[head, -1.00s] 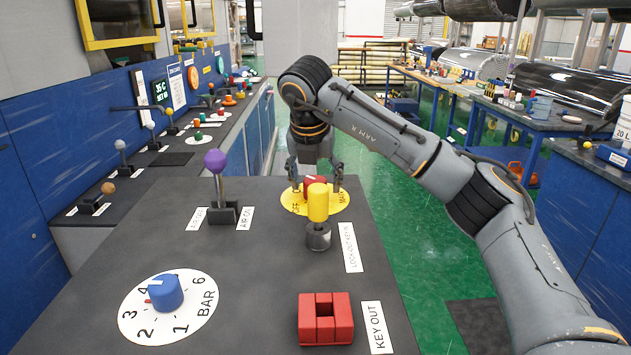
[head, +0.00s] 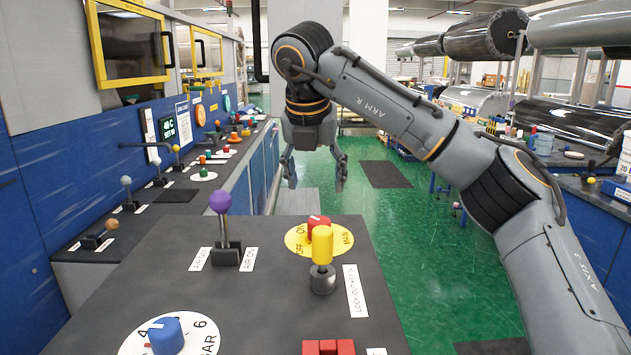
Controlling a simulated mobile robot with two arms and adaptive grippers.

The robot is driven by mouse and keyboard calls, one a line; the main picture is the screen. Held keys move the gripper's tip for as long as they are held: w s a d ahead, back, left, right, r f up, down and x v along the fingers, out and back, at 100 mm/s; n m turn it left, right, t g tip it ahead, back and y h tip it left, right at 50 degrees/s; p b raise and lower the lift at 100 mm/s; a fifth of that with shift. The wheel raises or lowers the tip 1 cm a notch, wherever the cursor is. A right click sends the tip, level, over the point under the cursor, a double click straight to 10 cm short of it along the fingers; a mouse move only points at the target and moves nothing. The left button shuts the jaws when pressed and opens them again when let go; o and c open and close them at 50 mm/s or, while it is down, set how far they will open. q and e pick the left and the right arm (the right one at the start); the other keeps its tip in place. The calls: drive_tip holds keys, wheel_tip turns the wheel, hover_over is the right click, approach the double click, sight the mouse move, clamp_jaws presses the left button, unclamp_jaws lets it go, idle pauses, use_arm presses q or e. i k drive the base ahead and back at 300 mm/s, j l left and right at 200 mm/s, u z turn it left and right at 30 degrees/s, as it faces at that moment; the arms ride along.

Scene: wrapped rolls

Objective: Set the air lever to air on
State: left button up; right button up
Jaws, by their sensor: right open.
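The air lever (head: 220,203) has a purple ball on a grey stalk and rises from a dark base on the grey console (head: 255,310). Its stalk is close to upright, with the ball slightly left of the base. The AIR OFF label (head: 200,259) lies left of the base and the AIR ON label (head: 249,259) lies right of it. My right gripper (head: 316,178) is open and empty, pointing down, to the right of the lever and above the console's far end. My left gripper is not in view.
A yellow-handled lockout key (head: 322,246) stands right of the lever, near a red selector (head: 318,225) on a yellow dial. A blue pressure knob (head: 165,336) and a red block (head: 328,347) are at the front. A side bench with small levers (head: 126,183) runs along the left.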

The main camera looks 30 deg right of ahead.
sight(220, 201)
drive_tip(key=k+l, duration=0.25)
drive_tip(key=k, duration=0.2)
drive_tip(key=k+l, duration=0.25)
drive_tip(key=k, duration=0.25)
drive_tip(key=k+l, duration=0.3)
drive_tip(key=k, duration=0.15)
